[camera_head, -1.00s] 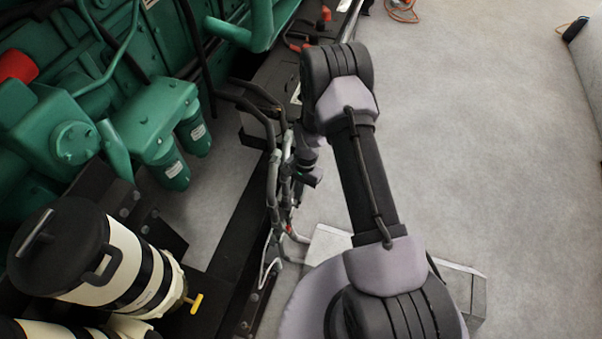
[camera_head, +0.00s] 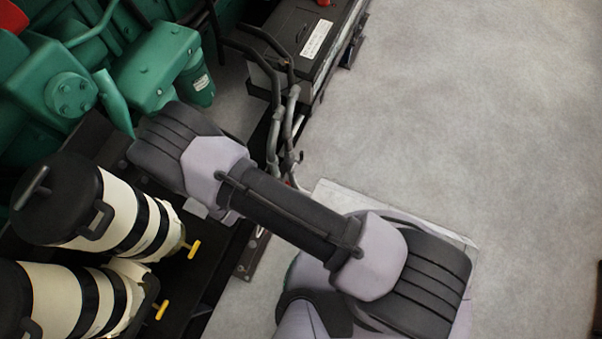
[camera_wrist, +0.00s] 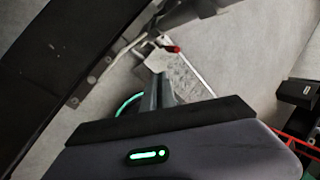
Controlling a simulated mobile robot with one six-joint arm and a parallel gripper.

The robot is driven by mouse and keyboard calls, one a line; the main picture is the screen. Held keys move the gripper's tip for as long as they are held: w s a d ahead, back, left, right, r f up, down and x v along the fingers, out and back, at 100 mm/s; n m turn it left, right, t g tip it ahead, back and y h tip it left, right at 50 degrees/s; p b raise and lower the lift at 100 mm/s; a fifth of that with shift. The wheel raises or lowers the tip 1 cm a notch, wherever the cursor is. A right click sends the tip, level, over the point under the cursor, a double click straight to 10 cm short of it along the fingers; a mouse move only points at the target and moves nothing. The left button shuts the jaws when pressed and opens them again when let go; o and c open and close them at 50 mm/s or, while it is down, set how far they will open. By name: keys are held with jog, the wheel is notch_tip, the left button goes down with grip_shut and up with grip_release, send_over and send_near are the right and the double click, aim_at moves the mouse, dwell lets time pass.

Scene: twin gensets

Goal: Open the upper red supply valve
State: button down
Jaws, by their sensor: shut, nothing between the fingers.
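A small red piece (camera_wrist: 173,48), which looks like a handle, shows in the wrist view beside grey pipework, just beyond the fingers. I cannot tell whether it is the upper red supply valve. My gripper (camera_wrist: 161,78) is shut and empty in the wrist view, its fingers pointing toward the pipework and a pale plate on the floor. The fingers look apart from the red piece. In the head view my own arm hides the gripper. Grey hoses (camera_head: 284,130) run down behind the arm there, and no valve handle is clear among them.
The green engine (camera_head: 130,75) fills the upper left. Cream cylinders with black bands (camera_head: 120,226) and yellow handles (camera_head: 193,249) stand at lower left. A black battery box (camera_head: 305,45) is at top centre.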

jog(key=w+d+f+n+b, duration=0.3)
jog(key=w+f+b, duration=0.2)
jog(key=f, duration=0.4)
jog(key=shift+d, duration=0.25)
jog(key=shift+w, duration=0.1)
jog(key=shift+w+d+r, duration=0.15)
jog(key=shift+w+d, duration=0.05)
jog(key=shift+w, duration=0.25)
jog(key=shift+w+d+r, duration=0.15)
jog(key=shift+w, duration=0.25)
